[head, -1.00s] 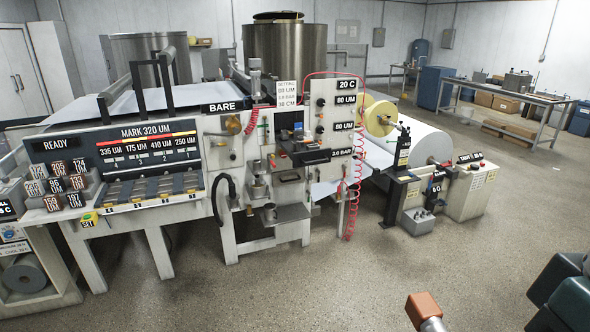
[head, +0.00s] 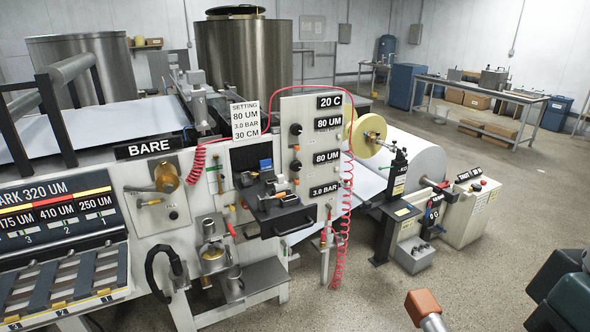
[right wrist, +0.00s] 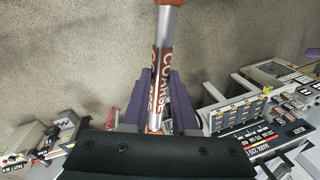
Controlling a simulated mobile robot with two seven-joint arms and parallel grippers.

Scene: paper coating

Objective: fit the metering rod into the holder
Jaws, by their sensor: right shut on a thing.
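The metering rod (right wrist: 168,22), a metal bar with a reddish-brown band lettered "COARSE", is between the purple fingers of my right gripper (right wrist: 163,88), shut on it in the right wrist view. An orange-brown block on a metal shaft (head: 424,306), seemingly the rod's end, shows low in the head view, over the floor and apart from the machine. A black fixture with a handle (head: 286,217) sits on the machine's front, below the setting card; I cannot tell for sure that it is the holder. My left gripper is out of view.
The setting card (head: 245,121) reads 80 UM, 3.0 BAR, 30 CM. A red coiled hose (head: 345,200) hangs right of the panel. The paper roll (head: 412,160) and a white control box (head: 472,212) stand further right. The floor in front (head: 520,225) is clear.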

